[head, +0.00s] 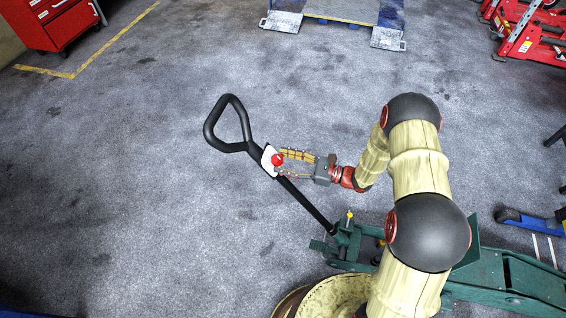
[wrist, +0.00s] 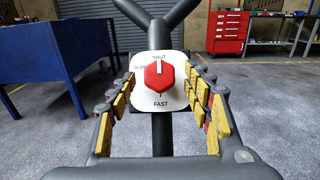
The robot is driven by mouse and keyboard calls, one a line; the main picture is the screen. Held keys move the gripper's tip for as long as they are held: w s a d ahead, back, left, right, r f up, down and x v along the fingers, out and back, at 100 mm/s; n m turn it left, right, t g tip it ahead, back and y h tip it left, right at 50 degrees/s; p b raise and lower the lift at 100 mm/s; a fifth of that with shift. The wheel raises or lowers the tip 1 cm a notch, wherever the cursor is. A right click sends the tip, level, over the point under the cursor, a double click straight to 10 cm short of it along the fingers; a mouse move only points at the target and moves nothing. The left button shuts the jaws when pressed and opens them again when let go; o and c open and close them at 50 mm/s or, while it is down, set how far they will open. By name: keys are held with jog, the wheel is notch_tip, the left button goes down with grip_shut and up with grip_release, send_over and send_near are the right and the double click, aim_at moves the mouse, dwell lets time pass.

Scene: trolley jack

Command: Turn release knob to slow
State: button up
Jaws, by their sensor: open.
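The red release knob (wrist: 159,76) sits on a white plate (wrist: 173,98) marked SHUT at the top, SLOW at the left and FAST at the bottom. Its white pointer line points up to SHUT. In the head view the knob (head: 278,160) and plate (head: 267,161) are on the jack's black handle (head: 305,203), below its loop grip. My gripper (wrist: 160,80) is open, with yellow-padded fingers left and right of the knob. In the head view my gripper (head: 283,163) reaches the knob from the right. I cannot tell whether the fingertips touch the plate.
The green trolley jack (head: 515,277) lies at the lower right, beneath my arm. A blue bench (wrist: 60,55) and a red tool cabinet (wrist: 228,33) stand behind the handle. A vehicle lift (head: 340,10) is at the far back. The floor left of the handle is clear.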

jog(key=shift+w+a, duration=0.1)
jog(key=shift+a, duration=0.25)
jog(key=shift+c, duration=0.3)
jog(key=c, duration=1.1)
jog(key=shift+n+g, duration=0.3)
jog(key=shift+n, duration=0.2)
jog(key=n+g, duration=0.1)
jog(key=n+g+b, duration=0.1)
jog(key=n, duration=0.1)
jog(key=n+g, duration=0.1)
jog(key=n, duration=0.1)
jog(key=shift+w+b, duration=0.25)
jog(key=shift+b, duration=0.1)
jog(key=n+g, duration=0.2)
jog(key=n, duration=0.1)
jog(key=n+g+h, duration=0.1)
jog(key=n+g, duration=0.1)
jog(key=n, duration=0.2)
jog(key=shift+w+r+n+g+b, duration=0.15)
jog(key=shift+w+n+g+b, duration=0.05)
jog(key=shift+n+g+b, duration=0.15)
jog(key=shift+n, duration=0.25)
jog(key=o, duration=1.2)
jog(key=shift+c, duration=0.2)
